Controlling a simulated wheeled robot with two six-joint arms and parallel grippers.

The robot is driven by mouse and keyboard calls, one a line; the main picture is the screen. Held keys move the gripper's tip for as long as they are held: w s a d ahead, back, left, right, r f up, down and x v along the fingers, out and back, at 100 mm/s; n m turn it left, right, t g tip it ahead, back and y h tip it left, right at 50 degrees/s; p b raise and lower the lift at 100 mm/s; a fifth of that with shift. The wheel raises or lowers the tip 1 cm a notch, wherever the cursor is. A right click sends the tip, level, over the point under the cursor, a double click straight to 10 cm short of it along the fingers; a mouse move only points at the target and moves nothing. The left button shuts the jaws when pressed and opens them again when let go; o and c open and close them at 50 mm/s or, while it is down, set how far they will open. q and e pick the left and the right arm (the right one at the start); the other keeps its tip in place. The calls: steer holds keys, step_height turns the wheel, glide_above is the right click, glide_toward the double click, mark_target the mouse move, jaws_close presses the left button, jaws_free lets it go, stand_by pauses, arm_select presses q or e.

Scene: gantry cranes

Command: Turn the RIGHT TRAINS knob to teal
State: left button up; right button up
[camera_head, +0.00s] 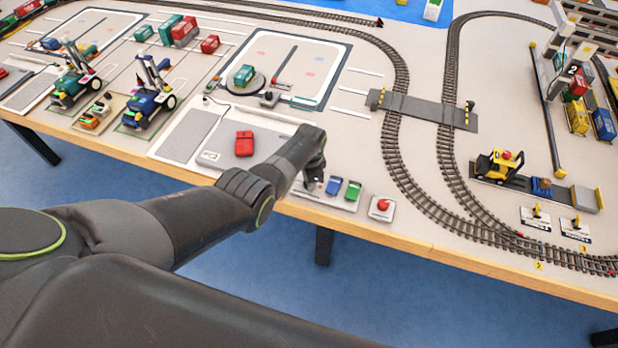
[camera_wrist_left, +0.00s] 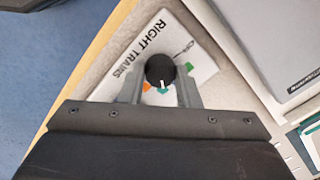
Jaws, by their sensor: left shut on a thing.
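The RIGHT TRAINS knob (camera_wrist_left: 160,71) is black and round with a white pointer line. It sits on a white plate (camera_wrist_left: 177,38) lettered RIGHT TRAINS in the left wrist view. The pointer faces the bottom of that picture, toward a teal patch just below the knob. An orange patch lies to the lower left and a green one to the right; the fingers hide part of the plate. My left gripper (camera_wrist_left: 160,92) is shut on the knob, one finger on each side. In the head view my left gripper (camera_head: 314,176) reaches down at the table's front edge, and its wrist hides the knob. My right gripper is out of view.
Blue (camera_head: 334,185) and green (camera_head: 353,190) pieces stand just right of my gripper, with a red button (camera_head: 382,206) beyond. A red block (camera_head: 244,143) sits on a grey pad to the left. Railway tracks (camera_head: 400,150) curve across the table on the right.

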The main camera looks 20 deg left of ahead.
arm_select(q)
steer(key=shift+m, duration=0.4)
steer(key=o, duration=1)
steer(key=shift+c, duration=0.2)
steer(key=shift+r+p, duration=0.4)
steer(key=shift+r, duration=0.2)
step_height(320, 180, up, 4)
steer(key=shift+s+d+r+p, duration=0.15)
steer(key=shift+r+p, duration=0.1)
steer(key=shift+p, duration=0.7)
step_height(320, 180, up, 12)
steer(key=shift+s+f, duration=0.15)
steer(key=shift+s, duration=0.1)
